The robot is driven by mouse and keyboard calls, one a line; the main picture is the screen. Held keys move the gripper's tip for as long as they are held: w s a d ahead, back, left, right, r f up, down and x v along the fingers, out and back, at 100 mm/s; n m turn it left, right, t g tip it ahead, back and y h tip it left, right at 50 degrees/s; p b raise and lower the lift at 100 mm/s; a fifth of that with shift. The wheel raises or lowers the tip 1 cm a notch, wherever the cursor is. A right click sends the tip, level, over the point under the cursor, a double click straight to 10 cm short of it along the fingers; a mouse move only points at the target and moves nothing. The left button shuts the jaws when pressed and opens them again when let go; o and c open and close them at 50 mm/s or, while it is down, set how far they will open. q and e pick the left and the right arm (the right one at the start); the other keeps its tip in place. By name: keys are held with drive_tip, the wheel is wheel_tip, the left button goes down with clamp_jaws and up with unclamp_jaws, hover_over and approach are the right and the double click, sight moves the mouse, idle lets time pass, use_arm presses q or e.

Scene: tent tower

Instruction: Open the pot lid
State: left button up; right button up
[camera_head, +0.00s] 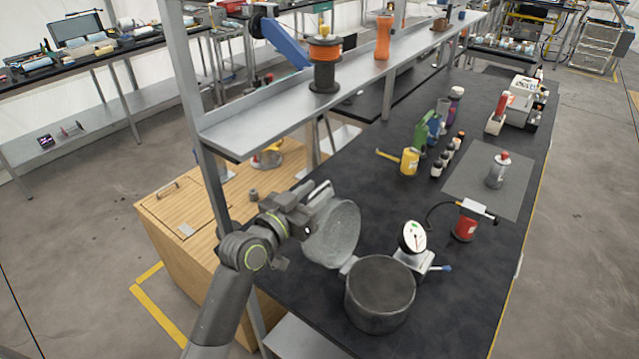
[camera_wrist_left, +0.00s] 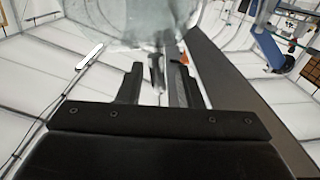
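The grey metal pot (camera_head: 379,296) stands on the dark bench near its front edge. Its lid (camera_head: 333,235) is hinged at the pot's left rim and stands raised, leaving the pot's mouth uncovered. My left gripper (camera_head: 322,197) is at the upper outer side of the lid. In the left wrist view the lid (camera_wrist_left: 130,18) fills the top, blurred. The gripper's fingers (camera_wrist_left: 157,88) are apart there, with a small dark lid handle (camera_wrist_left: 157,70) between them and a visible gap on its left. My right gripper is not in view.
A white dial gauge (camera_head: 412,238) stands close behind the pot, and a red canister (camera_head: 466,224) is to its right. A wooden cabinet (camera_head: 185,225) is at the left.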

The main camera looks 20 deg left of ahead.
use_arm(q)
drive_tip(key=shift+x, duration=1.05)
drive_tip(key=shift+c, duration=0.4)
clamp_jaws()
